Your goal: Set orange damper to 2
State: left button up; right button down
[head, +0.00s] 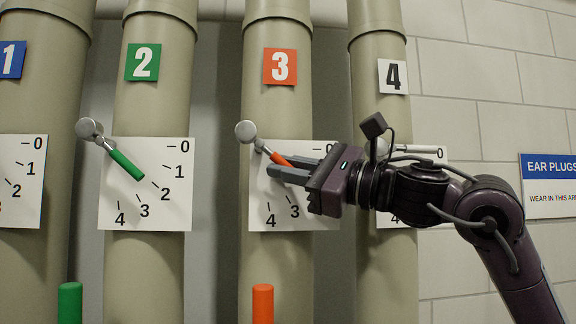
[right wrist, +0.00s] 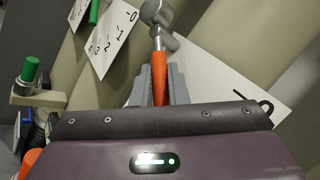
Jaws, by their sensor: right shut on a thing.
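The orange damper lever (head: 280,158) is on the pipe marked with an orange 3 sign (head: 280,67). It runs from a grey pivot (head: 246,131) down and to the right across its white dial plate (head: 262,213). The 0, 3 and 4 marks show; the 1 and 2 marks are hidden behind my gripper, so its exact reading cannot be told. My right gripper (head: 279,167) is shut on the orange handle. In the right wrist view the handle (right wrist: 158,73) lies between the two grey fingers. My left gripper is not in view.
Pipe 4 (head: 378,262) stands partly behind my right arm. A green post (head: 70,303) and an orange post (head: 263,304) rise below.

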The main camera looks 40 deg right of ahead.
jog(key=shift+f, duration=0.1)
jog(key=c, duration=1.7)
grip_release()
jog(key=b+v, duration=0.3)
jog(key=v, duration=0.4)
jog(key=shift+s+d, duration=0.2)
jog(key=shift+s, duration=0.15)
jog(key=shift+w, duration=0.1)
jog(key=shift+f, duration=0.15)
